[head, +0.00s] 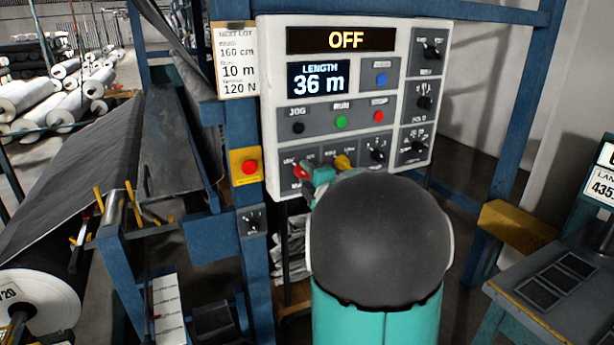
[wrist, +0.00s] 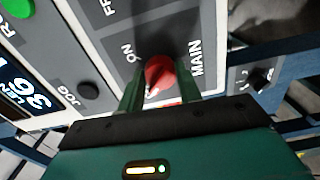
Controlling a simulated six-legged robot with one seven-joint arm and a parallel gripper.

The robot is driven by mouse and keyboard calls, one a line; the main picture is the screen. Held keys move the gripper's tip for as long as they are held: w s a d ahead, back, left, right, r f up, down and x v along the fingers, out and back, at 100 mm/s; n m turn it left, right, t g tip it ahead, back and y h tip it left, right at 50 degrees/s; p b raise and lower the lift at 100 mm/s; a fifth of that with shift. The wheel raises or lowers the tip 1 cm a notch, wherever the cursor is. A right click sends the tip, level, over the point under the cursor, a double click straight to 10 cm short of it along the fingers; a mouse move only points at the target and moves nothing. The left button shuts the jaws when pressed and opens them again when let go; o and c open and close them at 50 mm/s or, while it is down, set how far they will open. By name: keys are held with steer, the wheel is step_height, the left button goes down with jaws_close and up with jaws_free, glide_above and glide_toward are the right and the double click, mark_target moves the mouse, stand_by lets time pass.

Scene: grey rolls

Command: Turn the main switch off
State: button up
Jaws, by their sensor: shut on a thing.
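The main switch is a red rotary knob (wrist: 160,74) on the lower left of the control panel (head: 401,45). In the wrist view it sits beside the labels "MAIN" and "ON". In the head view the red knob (head: 300,170) shows just left of my gripper (head: 308,182). My gripper (wrist: 160,92) is shut on the red knob, one finger on each side. The knob's exact pointing direction is partly hidden by the fingers. The length display (head: 319,78) reads "36 m".
A yellow knob (head: 342,162) is close to the right of the red one. Black knobs line the panel's right side. A red emergency button (head: 249,167) on a yellow box is to the left. Blue frame posts (head: 245,120) stand beside the panel.

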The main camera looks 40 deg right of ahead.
steer(key=shift+n, duration=0.5)
steer(key=o, duration=1)
steer(key=v, duration=1.4)
steer(key=shift+w, duration=0.1)
